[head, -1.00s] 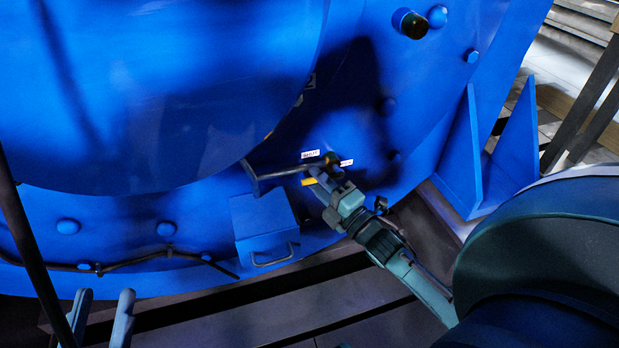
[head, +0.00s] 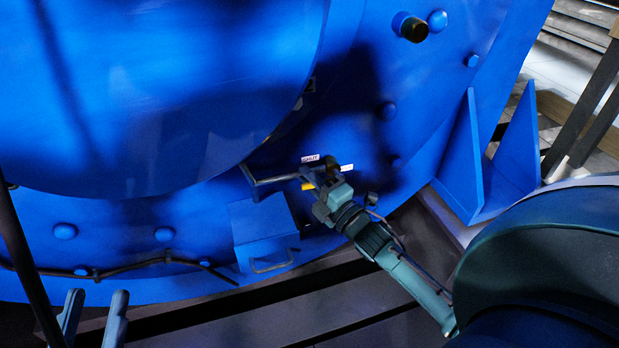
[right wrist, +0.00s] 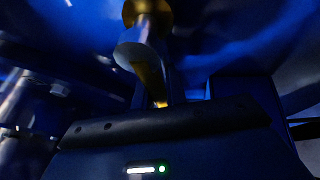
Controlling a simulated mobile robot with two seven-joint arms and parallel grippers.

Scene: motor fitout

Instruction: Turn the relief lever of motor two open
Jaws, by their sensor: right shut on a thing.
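The relief lever shows in the right wrist view as a yellow bar (right wrist: 148,76) below a brass-coloured hub and grey stem. In the head view, only a small yellow piece (head: 307,186) shows beside my right gripper (head: 322,178), at the lower part of the big blue motor (head: 440,75). My right gripper is shut on the lever; its fingers and wrist hide most of it. Which end position the lever is in I cannot tell. My left gripper (head: 95,300) is open and empty at the bottom left, away from the motor fittings.
Two small labels, one at the left (head: 310,158) and one at the right (head: 347,168), sit by the lever. A bent grey pipe (head: 272,180) and a blue box with a handle (head: 262,228) are just left. A cable (head: 150,262) runs along the lower rim. A blue bracket (head: 470,165) stands right.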

